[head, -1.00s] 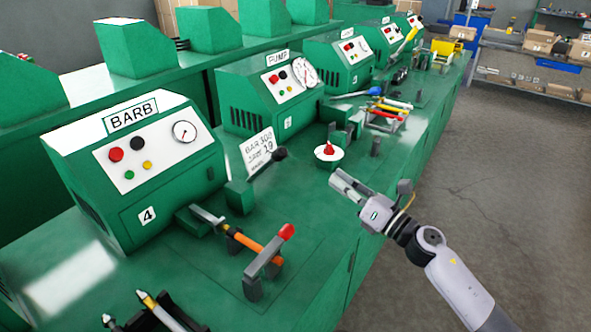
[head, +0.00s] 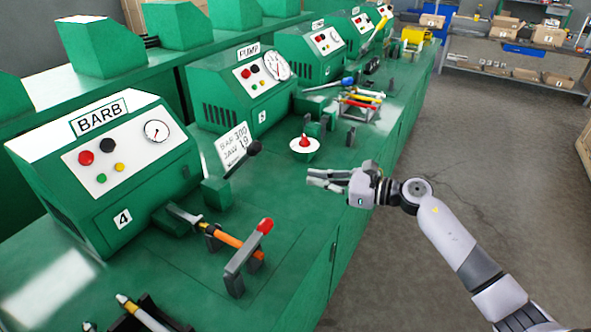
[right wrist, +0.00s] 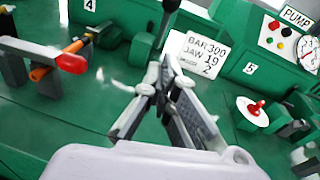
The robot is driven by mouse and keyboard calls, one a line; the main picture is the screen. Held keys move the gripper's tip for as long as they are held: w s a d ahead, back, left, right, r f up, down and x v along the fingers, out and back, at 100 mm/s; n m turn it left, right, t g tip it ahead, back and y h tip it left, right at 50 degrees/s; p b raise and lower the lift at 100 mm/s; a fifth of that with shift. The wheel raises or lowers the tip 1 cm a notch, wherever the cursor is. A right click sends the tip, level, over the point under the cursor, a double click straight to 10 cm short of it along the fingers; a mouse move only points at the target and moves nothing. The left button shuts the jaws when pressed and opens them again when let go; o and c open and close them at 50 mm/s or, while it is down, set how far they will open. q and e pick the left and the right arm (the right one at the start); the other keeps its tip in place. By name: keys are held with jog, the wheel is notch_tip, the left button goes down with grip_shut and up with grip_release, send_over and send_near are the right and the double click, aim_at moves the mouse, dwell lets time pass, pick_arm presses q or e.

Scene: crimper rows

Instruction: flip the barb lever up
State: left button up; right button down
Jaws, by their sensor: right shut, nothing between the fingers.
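The green BARB machine (head: 110,160), numbered 4, stands at the left in the head view. Beside it, a lever with a black knob (head: 255,147) slants up and right from a green block (head: 216,193). In front, a grey bar with a red tip (head: 265,226) slants up and right near an orange-gripped tool (head: 235,241). My right gripper (head: 311,179) is shut and empty, to the right of the black-knobbed lever and apart from it. In the right wrist view its fingertips (right wrist: 168,72) overlap the dark lever shaft (right wrist: 164,28). My left gripper is out of view.
A white sign (head: 233,150) stands behind the lever. A red button on a white disc (head: 304,144) is just beyond my right gripper. The PUMP machine (head: 240,90) and a rack of coloured tools (head: 360,102) are farther back. The aisle floor (head: 480,170) is clear.

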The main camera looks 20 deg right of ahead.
jog(key=w+a+r+p, duration=0.1)
jog(key=w+a+p, duration=0.3)
jog(key=w+a, duration=0.4)
jog(key=shift+w+a+r, duration=0.25)
jog(key=shift+a+r, duration=0.05)
jog(key=shift+a, duration=0.1)
jog(key=shift+r+p, duration=0.1)
jog(key=shift+p, duration=0.25)
